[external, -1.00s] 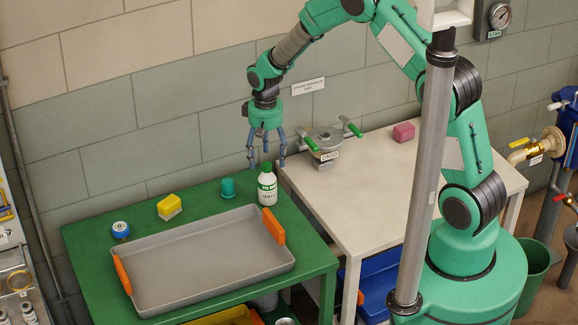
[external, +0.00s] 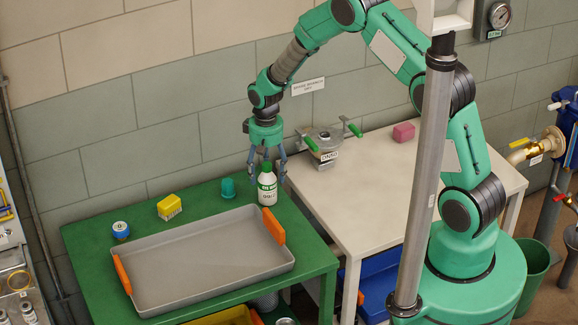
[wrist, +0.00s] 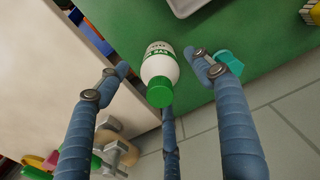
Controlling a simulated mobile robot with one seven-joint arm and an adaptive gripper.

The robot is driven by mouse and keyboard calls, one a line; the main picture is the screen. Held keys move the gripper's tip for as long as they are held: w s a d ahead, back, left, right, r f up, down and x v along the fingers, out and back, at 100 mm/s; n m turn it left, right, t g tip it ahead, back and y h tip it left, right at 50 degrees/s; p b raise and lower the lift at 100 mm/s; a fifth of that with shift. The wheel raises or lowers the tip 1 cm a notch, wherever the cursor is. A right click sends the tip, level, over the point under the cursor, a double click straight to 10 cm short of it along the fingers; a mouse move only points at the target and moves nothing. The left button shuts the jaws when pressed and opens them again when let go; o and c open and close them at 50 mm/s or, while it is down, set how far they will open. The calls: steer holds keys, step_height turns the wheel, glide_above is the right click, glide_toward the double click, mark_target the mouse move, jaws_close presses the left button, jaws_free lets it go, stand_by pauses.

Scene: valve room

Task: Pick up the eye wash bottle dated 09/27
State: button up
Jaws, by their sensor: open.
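The eye wash bottle (external: 267,188) is white with a green cap and a green label band. It stands upright at the right back corner of the green table (external: 91,238). Its date is too small to read. My gripper (external: 267,172) is open and points down around the bottle's upper part. In the wrist view the bottle (wrist: 159,68) sits between the spread blue-grey fingers of my gripper (wrist: 163,75), with its green cap towards the camera. I see no finger clearly pressed on it.
A teal cap-like object (external: 227,188) stands just left of the bottle. A grey tray (external: 205,262) with orange handles lies in front. A yellow block (external: 169,207) and blue tin (external: 121,230) are further left. The pale table (external: 365,185) adjoins at right.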

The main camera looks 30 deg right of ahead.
mark_target(267, 180)
steer(key=shift+f, duration=1.85)
steer(key=c, duration=1.5)
steer(key=shift+r, duration=0.1)
steer(key=shift+r, duration=0.75)
step_height(267, 180, up, 2)
steer(key=shift+r, duration=0.15)
steer(key=s+d, duration=0.1)
steer(key=s, duration=0.4)
steer(key=s+d+p, duration=0.1)
steer(key=s+d, duration=0.1)
steer(key=s, duration=0.3)
steer(key=s+d+r, duration=0.1)
steer(key=s, duration=0.4)
steer(key=shift+s+d, duration=0.2)
steer(key=shift+d, duration=0.05)
